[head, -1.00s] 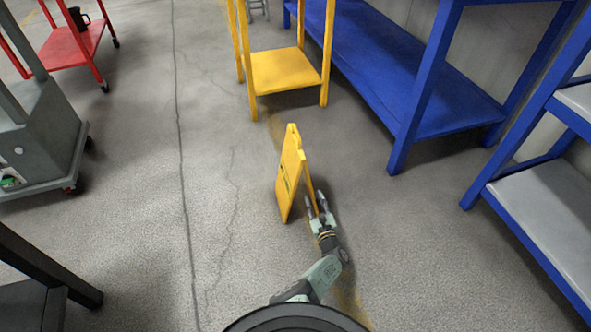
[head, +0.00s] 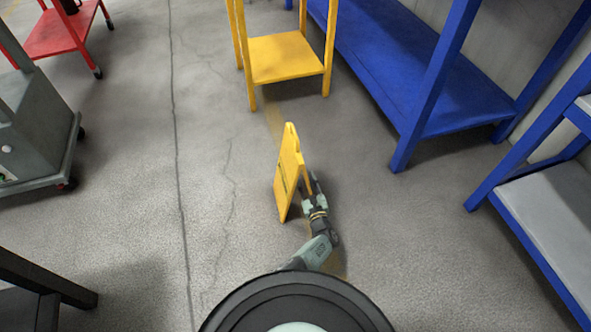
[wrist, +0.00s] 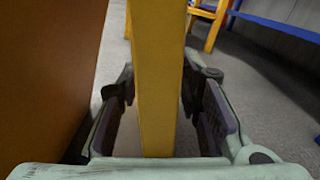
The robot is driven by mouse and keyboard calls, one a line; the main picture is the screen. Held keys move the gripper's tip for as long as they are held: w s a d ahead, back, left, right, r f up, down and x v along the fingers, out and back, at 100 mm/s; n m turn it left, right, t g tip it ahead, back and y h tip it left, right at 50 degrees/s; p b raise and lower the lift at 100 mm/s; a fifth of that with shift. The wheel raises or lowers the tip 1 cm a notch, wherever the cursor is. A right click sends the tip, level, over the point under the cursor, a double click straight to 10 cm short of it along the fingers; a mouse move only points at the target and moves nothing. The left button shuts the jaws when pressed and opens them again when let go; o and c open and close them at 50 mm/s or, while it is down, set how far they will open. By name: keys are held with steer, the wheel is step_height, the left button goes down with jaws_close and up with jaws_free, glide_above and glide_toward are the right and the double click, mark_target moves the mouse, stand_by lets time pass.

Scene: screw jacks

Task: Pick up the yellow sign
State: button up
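The yellow sign (head: 288,174) stands upright on the concrete floor as a folded A-frame in the head view. My gripper (head: 307,186) is low at its right side, partly hidden by the sign. In the wrist view one narrow yellow panel of the sign (wrist: 157,80) runs upright between the two fingers of my gripper (wrist: 160,115). The fingers are open, with a gap on each side of the panel. The sign's other panel (wrist: 45,70) fills the left of the wrist view in shadow.
A yellow stand (head: 285,58) is beyond the sign. Blue shelving (head: 440,110) lines the right side. A grey cabinet (head: 35,140) and a red cart (head: 55,35) are at left, a dark table (head: 40,290) at lower left. Floor around the sign is clear.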

steer(key=shift+s, duration=0.1)
steer(key=shift+c, duration=0.4)
jaws_close()
steer(key=shift+r, duration=0.15)
